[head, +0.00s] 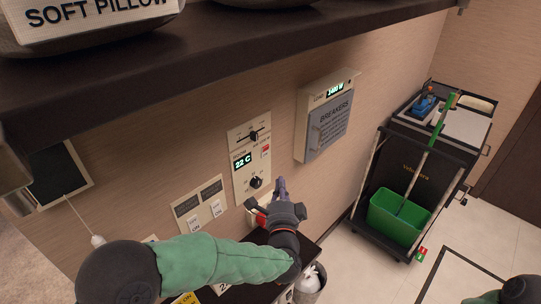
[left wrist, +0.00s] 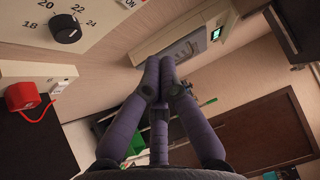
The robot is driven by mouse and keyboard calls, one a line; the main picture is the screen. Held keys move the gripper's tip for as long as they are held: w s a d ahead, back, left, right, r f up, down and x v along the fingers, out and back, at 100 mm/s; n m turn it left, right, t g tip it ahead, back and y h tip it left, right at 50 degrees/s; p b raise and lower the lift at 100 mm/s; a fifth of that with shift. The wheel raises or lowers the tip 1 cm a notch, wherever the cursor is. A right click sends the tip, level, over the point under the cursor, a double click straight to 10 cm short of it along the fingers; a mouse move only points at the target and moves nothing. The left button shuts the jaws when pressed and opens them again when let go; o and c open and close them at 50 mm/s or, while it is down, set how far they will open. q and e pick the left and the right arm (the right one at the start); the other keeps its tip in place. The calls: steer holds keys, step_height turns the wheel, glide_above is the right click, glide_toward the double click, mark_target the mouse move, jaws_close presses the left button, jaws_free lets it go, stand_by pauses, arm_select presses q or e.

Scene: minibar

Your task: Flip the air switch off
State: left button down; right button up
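A beige wall panel (head: 251,160) carries a slider at the top, a small red-marked switch (head: 265,151), a "22 C" display and a dark dial (head: 256,183). In the left wrist view the dial (left wrist: 66,29) shows large, with a white "ON" label at the top edge. A breaker box (head: 328,115) with a grey "BREAKERS" cover and a load display hangs to the right; its cover looks closed. No label reading "air" is legible. My left gripper (head: 281,185) is below and right of the dial, with fingertips together (left wrist: 160,60) and nothing between them. My right gripper is out of view.
Two light switches (head: 204,217) are left of the panel. A red plug (left wrist: 24,97) sits at an outlet below the dial. A dark shelf (head: 200,65) overhangs the wall. A cleaning cart (head: 419,170) with a green bucket stands right.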

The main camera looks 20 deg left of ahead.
mark_target(265, 152)
arm_select(q)
steer(key=x, duration=0.4)
steer(key=a+b+x, duration=0.1)
steer(key=x, duration=0.3)
steer(key=s+a+b+x, duration=0.1)
steer(key=x, duration=0.3)
steer(key=shift+a+r, duration=0.1)
steer(key=shift+a, duration=0.15)
